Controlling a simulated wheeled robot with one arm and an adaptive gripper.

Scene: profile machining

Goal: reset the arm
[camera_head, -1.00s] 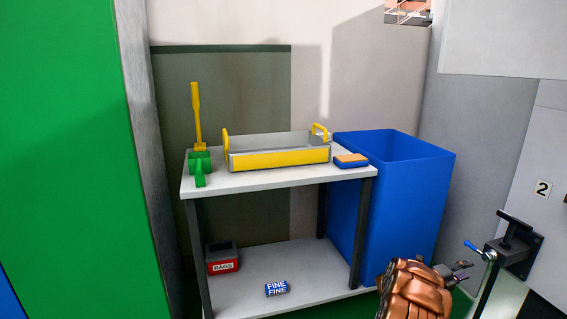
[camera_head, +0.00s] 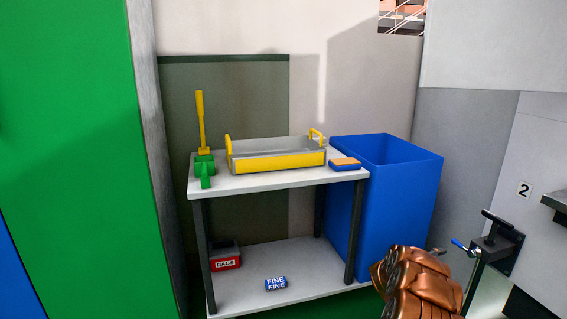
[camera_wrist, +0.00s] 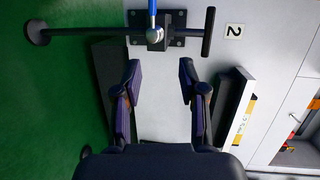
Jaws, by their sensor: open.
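My gripper (camera_wrist: 160,82) is open and empty in the wrist view, its two fingers well apart. Beyond its fingertips is a black clamp-like fitting (camera_wrist: 178,28) with a bar handle and a blue-handled lever (camera_wrist: 152,12). The fingers look apart from the fitting. In the head view my copper-coloured arm shows at the bottom right, and the fingers cannot be made out there. The same fitting (camera_head: 497,245) shows just right of my arm.
A grey two-level table (camera_head: 262,184) holds a yellow-sided tray (camera_head: 280,162), a green-and-yellow brush (camera_head: 203,155) and an orange-and-blue block (camera_head: 345,164). Below are a RAGS box (camera_head: 225,262) and a FINE box (camera_head: 276,284). A blue bin (camera_head: 400,205) stands beside it. A green panel (camera_head: 70,150) borders the left.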

